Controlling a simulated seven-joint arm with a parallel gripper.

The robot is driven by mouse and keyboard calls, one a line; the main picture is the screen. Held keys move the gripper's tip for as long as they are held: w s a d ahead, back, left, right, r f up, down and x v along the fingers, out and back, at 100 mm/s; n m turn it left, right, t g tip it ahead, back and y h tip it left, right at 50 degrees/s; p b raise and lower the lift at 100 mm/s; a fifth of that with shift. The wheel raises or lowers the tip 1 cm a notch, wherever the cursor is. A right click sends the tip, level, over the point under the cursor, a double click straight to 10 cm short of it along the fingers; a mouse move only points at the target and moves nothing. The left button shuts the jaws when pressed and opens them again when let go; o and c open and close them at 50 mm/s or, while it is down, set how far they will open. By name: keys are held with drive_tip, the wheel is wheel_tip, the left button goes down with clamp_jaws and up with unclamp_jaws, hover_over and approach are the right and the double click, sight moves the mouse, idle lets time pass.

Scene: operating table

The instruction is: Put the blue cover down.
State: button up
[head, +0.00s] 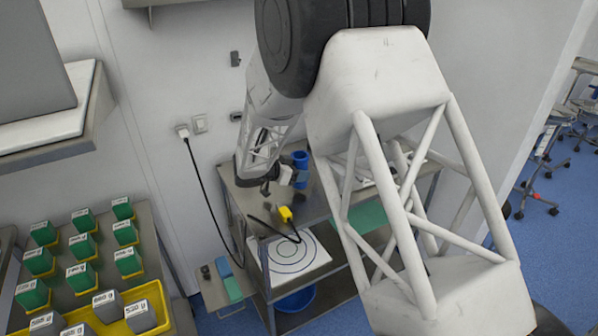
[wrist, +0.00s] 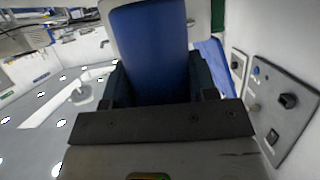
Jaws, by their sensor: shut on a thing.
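The blue cover (wrist: 150,45) fills the top middle of the wrist view, between the two dark fingers of my gripper (wrist: 160,90), which is shut on it. In the head view, a blue upright piece (head: 301,160) shows at the end of my arm, over the back of a grey cart (head: 325,208); it appears to be the held cover. My gripper (head: 297,178) is small there and partly hidden. I cannot tell whether the cover touches the cart top.
On the cart are a yellow piece (head: 285,214) and a black cable. A white board with rings (head: 310,250) is on a lower level, with a blue bowl (head: 296,299) below. Several green boxes (head: 78,275) stand on a table at left. My arm hides the cart's right part.

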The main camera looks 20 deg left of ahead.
drive_tip(key=shift+f, duration=0.65)
drive_tip(key=o, duration=1)
drive_tip(key=shift+f, duration=0.1)
drive_tip(key=shift+r, duration=0.7)
drive_tip(key=v, duration=1.2)
drive_tip(key=shift+d, duration=0.1)
